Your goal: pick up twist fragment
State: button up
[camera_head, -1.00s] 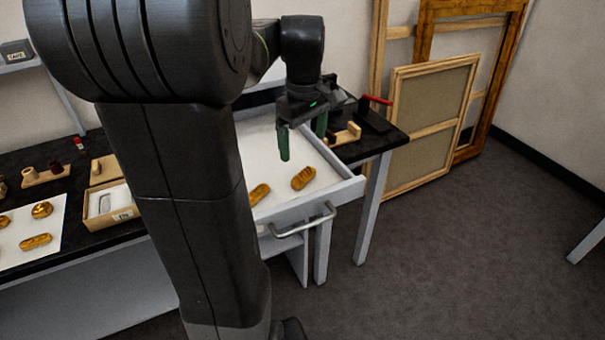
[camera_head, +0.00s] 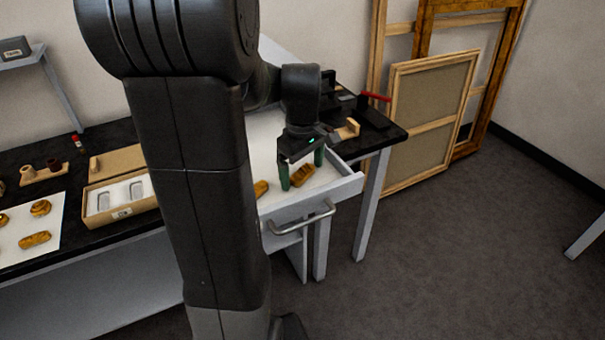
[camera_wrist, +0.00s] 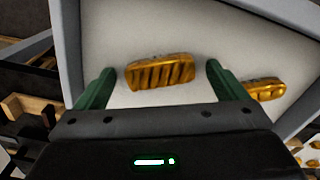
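A gold fragment with slanted, rope-like grooves, the twist fragment (camera_wrist: 160,72), lies on the white floor of the open drawer. It also shows in the head view (camera_head: 303,176), partly behind a finger. My gripper (camera_head: 301,180) is open above it. In the wrist view the green fingertips (camera_wrist: 158,80) stand on either side of the fragment, with gaps at both of its ends. The frames do not show a grip on it. A second gold fragment (camera_wrist: 265,89) lies to the right in the wrist view, outside the fingers; the head view shows part of it (camera_head: 261,189).
The drawer's front wall (camera_head: 340,190) and metal handle (camera_head: 302,219) are close to my gripper. A box with grey inserts (camera_head: 118,198) and a white sheet (camera_head: 50,238) with several gold pieces are on the dark bench at left. Picture frames (camera_head: 431,118) lean at the back right.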

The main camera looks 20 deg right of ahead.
jog(key=c, duration=1)
jog(key=shift+r, duration=0.1)
